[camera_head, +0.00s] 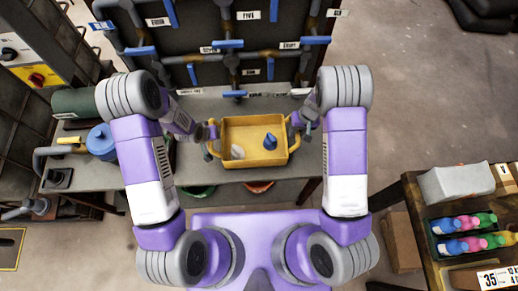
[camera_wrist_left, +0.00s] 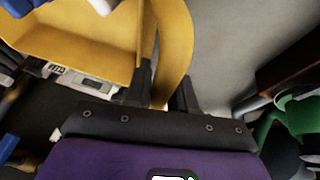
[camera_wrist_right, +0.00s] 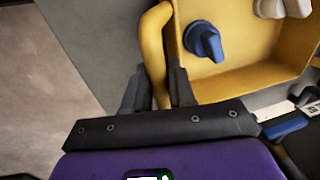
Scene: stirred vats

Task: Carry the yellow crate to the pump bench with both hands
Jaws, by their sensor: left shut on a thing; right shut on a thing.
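The yellow crate (camera_head: 256,158) is between my two hands at the front of a grey bench with labelled pipes behind it. It looks level; I cannot tell whether it rests on the bench top or hangs just above it. A blue knob-like part (camera_head: 270,142) and a pale part (camera_head: 237,152) lie inside. My left gripper (camera_head: 212,133) is shut on the crate's left handle, which shows in the left wrist view (camera_wrist_left: 176,50). My right gripper (camera_head: 298,124) is shut on the right handle, which shows in the right wrist view (camera_wrist_right: 152,55).
The grey bench (camera_head: 205,172) holds a blue pot (camera_head: 101,142) and a green cylinder (camera_head: 88,102) at left. A pipe panel (camera_head: 230,50) with blue valve handles stands behind. A wooden table (camera_head: 415,215) with coloured bottles (camera_head: 463,223) is at right. Open floor lies between.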

